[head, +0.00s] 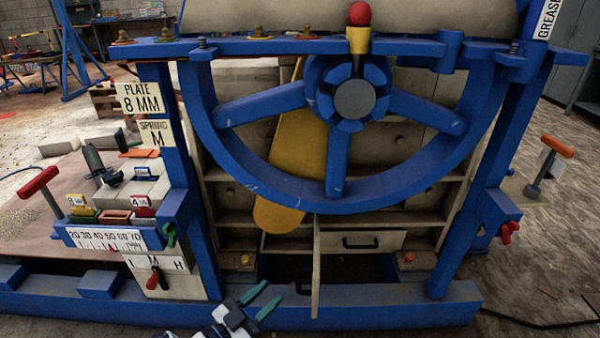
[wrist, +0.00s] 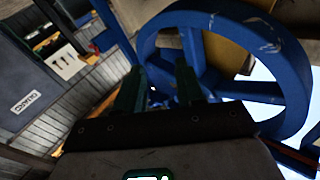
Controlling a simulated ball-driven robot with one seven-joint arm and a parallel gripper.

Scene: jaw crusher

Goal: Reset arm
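My gripper (head: 273,291) is low at the bottom middle of the head view, in front of the blue lower beam of the crusher frame. Its two green fingers are apart, with nothing seen between them. In the wrist view my gripper (wrist: 159,68) also shows both fingers spread and empty, pointing toward the big blue wheel (wrist: 151,52). The wheel (head: 336,170) stands above and right of the gripper in the head view, apart from it. Most of my arm is out of view.
A blue frame post (head: 180,190) and a scale panel (head: 105,239) with a red-knobbed lever stand left of my gripper.

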